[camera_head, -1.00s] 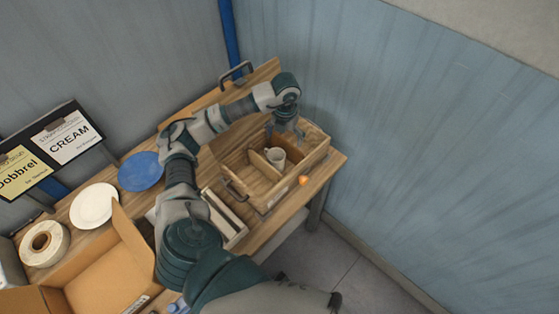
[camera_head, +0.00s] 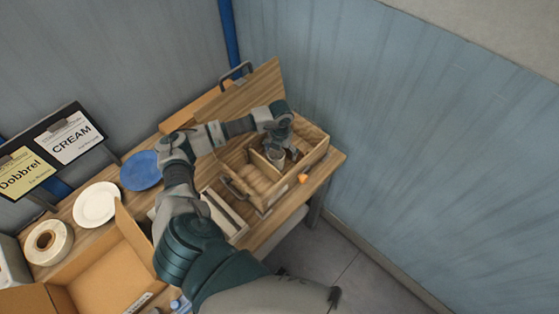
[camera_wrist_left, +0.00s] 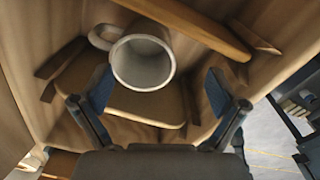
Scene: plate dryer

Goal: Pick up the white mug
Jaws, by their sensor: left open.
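The white mug (camera_wrist_left: 142,62) sits in a wooden compartment. In the wrist view its round opening faces me and its handle points left. In the head view the mug (camera_head: 275,155) is partly covered by my gripper. My left gripper (camera_wrist_left: 160,90) is open, with its two dark fingers apart. The mug lies beyond the fingertips, left of the middle between them, and nothing is held. In the head view the left gripper (camera_head: 284,150) is right over the mug. My right gripper is not seen.
The wooden box (camera_head: 315,157) has walls and dividers close around the mug. A small orange object (camera_head: 303,178) is at the box's front edge.

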